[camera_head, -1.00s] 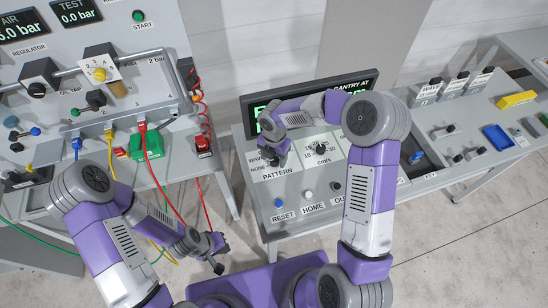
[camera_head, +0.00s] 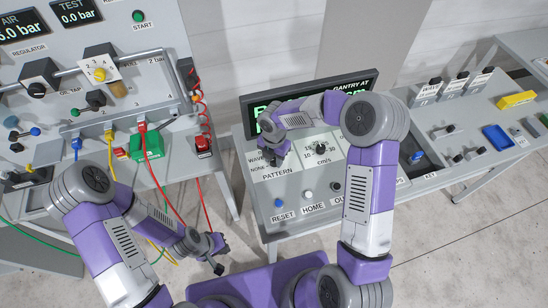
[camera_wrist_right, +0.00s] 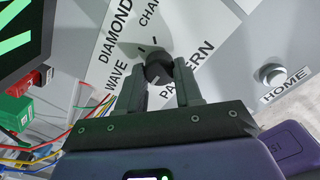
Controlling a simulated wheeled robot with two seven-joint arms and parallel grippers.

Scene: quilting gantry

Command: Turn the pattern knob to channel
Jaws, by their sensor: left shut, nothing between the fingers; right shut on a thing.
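The pattern knob (camera_wrist_right: 158,66) is dark and round and stands on a white label plate with WAVE, DIAMOND, PATTERN and a partly cut-off word starting CHA. My right gripper (camera_wrist_right: 163,86) is shut on it, one finger on each side. Which label the knob points at I cannot tell. In the head view my right gripper (camera_head: 272,154) is over the PATTERN label (camera_head: 280,173) and mostly hides the knob. My left gripper (camera_head: 216,264) is shut and empty, low in front of the left bench, away from the panel.
A second knob (camera_head: 321,149) marked cm/s stands right of the pattern knob. RESET (camera_head: 278,202), HOME (camera_head: 308,194) and another button sit along the panel's front. The green-lettered display (camera_head: 355,88) is behind, partly covered by my right arm. Red hoses (camera_head: 203,110) hang at left.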

